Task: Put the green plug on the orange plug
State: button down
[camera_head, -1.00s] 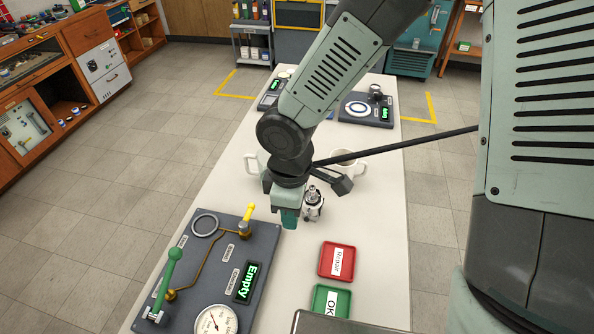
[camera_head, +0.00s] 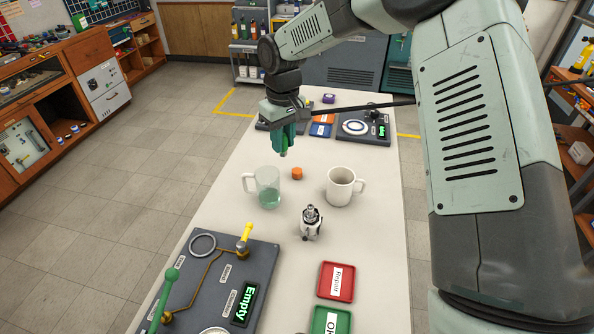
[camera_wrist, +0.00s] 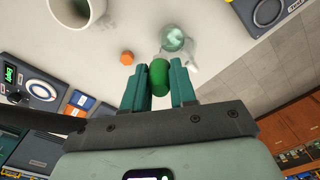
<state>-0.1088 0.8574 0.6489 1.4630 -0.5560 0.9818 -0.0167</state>
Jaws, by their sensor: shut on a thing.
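The orange plug (camera_head: 297,173) is a small orange piece standing on the white table, between and behind two mugs. It also shows in the wrist view (camera_wrist: 127,58), left of my fingertips. My gripper (camera_head: 284,148) is above the table, behind and slightly left of the orange plug. In the wrist view, my gripper (camera_wrist: 159,82) is shut on the green plug (camera_wrist: 159,77), a rounded green cylinder between the two teal fingers. The green plug is apart from the orange plug. In the head view the fingers mostly hide the green plug.
A glass mug with green liquid (camera_head: 268,188) and a white mug (camera_head: 341,187) stand close to the orange plug. A metal regulator (camera_head: 311,223) stands nearer. A gauge panel (camera_head: 228,268), a red tray (camera_head: 336,281) and a green tray (camera_head: 330,321) lie in front.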

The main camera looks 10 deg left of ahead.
jog(key=w+f+m, duration=0.1)
jog(key=w+m, duration=0.5)
jog(key=w, duration=0.6)
jog(key=m, duration=0.1)
send_over(297, 170)
notch_tip(297, 170, down, 15)
jog(key=shift+f, duration=0.1)
jog(key=shift+f, duration=0.1)
jog(key=c, duration=0.9)
grip_release()
